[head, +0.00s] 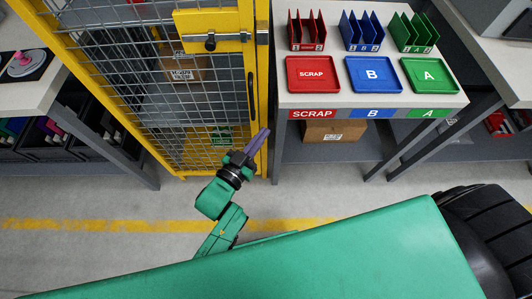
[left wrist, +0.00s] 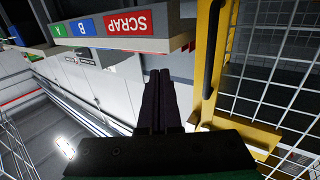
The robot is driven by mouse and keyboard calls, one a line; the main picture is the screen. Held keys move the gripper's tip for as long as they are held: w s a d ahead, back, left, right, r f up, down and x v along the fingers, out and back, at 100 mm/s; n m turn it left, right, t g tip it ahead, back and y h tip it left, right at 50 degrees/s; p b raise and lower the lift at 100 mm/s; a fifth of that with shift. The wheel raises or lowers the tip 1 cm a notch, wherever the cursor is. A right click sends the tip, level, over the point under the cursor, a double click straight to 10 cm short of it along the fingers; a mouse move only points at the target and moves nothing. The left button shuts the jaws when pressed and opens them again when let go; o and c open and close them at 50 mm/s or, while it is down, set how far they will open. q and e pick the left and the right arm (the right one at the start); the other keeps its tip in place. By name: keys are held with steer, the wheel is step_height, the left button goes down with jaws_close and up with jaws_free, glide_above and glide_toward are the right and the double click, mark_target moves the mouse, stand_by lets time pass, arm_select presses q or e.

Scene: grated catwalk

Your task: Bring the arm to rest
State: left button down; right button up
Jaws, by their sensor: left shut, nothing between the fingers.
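My left gripper (head: 257,141) is at the end of my green left arm, in front of the yellow cage door's right edge. Its dark purple fingers are shut together with nothing between them. In the left wrist view the shut fingers (left wrist: 160,88) point toward the space between the table with the SCRAP label and the yellow frame. The gripper looks close to the yellow frame, but I cannot tell whether it touches. My right gripper is not in view.
A yellow mesh cage (head: 190,90) with a latch (head: 210,42) stands at left of centre. The sorting table (head: 375,98) holds a red tray (head: 312,88), a blue tray (head: 373,88) and a green tray (head: 428,90). Grey floor with a yellow line (head: 90,225) lies in front.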

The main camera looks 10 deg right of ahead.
arm_select(q)
steer(key=s, duration=0.5)
steer(key=shift+r, duration=0.1)
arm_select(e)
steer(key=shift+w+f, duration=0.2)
